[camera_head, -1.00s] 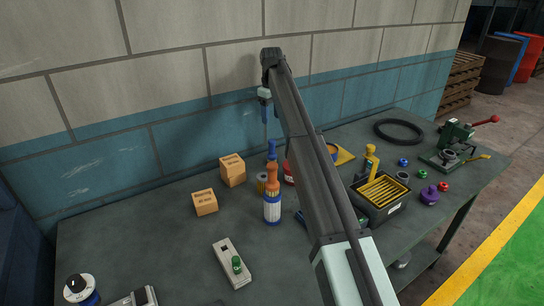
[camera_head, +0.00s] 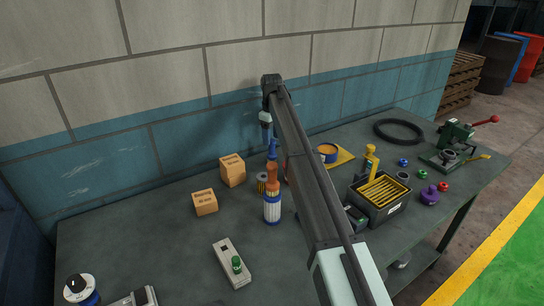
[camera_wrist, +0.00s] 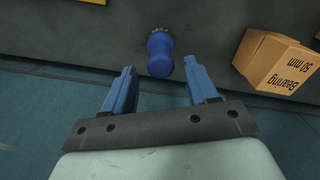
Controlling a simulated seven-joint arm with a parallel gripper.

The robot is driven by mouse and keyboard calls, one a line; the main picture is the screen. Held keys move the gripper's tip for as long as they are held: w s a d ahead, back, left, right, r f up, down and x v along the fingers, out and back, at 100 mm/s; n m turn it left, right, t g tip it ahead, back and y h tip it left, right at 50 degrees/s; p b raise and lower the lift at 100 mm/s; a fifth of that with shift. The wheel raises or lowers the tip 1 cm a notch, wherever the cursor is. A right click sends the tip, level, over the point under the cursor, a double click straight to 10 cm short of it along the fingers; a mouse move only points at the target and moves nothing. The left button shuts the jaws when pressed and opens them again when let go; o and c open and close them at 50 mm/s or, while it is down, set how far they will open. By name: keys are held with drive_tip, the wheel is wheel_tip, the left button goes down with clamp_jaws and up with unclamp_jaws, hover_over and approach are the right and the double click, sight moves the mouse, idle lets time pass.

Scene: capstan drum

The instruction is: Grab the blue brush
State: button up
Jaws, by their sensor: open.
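The blue brush (camera_wrist: 160,55) shows in the wrist view as a rounded blue handle with pale bristles at its far end. In the head view my gripper (camera_head: 267,135) is just above the brush, near the wall.
Two cardboard boxes (camera_head: 232,170) stand left of the brush; a box (camera_wrist: 275,65) shows at right in the wrist view. A black bin (camera_head: 380,200) with yellow slats stands to the right. The tiled wall (camera_head: 200,135) is close behind. The table's left part has free room.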

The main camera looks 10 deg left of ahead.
sight(272, 151)
drive_tip(key=shift+s+d+f, duration=0.15)
drive_tip(key=shift+f, duration=2.35)
clamp_jaws()
